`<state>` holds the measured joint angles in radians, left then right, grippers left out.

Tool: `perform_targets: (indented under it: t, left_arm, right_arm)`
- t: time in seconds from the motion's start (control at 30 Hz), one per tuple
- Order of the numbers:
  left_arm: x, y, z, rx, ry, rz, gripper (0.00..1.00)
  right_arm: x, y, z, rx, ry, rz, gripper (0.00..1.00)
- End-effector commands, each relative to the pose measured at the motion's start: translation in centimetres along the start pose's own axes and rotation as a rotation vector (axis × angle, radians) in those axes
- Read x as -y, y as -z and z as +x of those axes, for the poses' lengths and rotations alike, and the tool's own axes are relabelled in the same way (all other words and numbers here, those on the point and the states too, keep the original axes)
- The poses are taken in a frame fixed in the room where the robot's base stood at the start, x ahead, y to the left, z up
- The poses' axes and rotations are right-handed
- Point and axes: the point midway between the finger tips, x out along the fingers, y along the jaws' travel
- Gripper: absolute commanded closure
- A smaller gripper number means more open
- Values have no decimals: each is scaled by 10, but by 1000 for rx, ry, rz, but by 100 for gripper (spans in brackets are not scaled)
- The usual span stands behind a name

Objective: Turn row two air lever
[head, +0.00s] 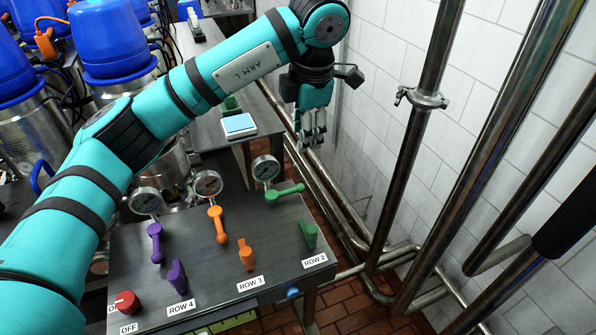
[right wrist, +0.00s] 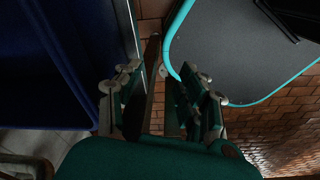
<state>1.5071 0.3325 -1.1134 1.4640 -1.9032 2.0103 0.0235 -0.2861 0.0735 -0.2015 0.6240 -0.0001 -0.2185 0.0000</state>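A dark panel (head: 215,278) in the head view carries the row labels. At the ROW 2 label (head: 315,260), a green upright handle (head: 309,234) stands near the panel's right edge. Behind it a green lever (head: 287,192) points right, beside a round gauge (head: 266,168). Which of the two is the air lever I cannot tell. My left gripper (head: 312,132) hangs fingers down above and beyond the green lever, apart from it. Its finger gap is unclear. My right gripper (right wrist: 168,92) shows in the right wrist view with its fingers apart and nothing between them.
Orange (head: 219,225) and purple (head: 156,243) levers stand in rows 3 and 4, left of the green ones. A red knob (head: 127,303) is at the front left. Steel pipes (head: 420,110) and a tiled wall (head: 380,90) bound the right side. Blue-topped vessels (head: 113,35) stand behind.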

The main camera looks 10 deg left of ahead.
Motion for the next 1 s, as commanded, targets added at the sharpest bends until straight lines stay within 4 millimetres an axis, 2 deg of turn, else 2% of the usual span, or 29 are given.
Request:
perform_targets:
  t: [0.17,0.33,0.47,0.7,0.9,1.0]
  left_arm:
    - [2,0,24,-3,7,1,64]
    - [2,1,58,-4,7,0,64]
    - [1,1,85,-5,5,-1,64]
    - [1,1,135,-4,5,0,64]
    - [1,0,162,-2,4,0,64]
    - [1,0,168,0,1,1,64]
  right_arm:
    - [-1,-18,-5,26,-1,-1,60]
    - [-3,-31,-15,48,-3,-3,60]
    - [-5,-25,-25,41,-5,-3,60]
    - [-8,-2,-40,6,-9,-2,60]
    - [-7,-3,-47,10,-8,-1,60]
    - [-5,-6,-49,15,-5,0,60]
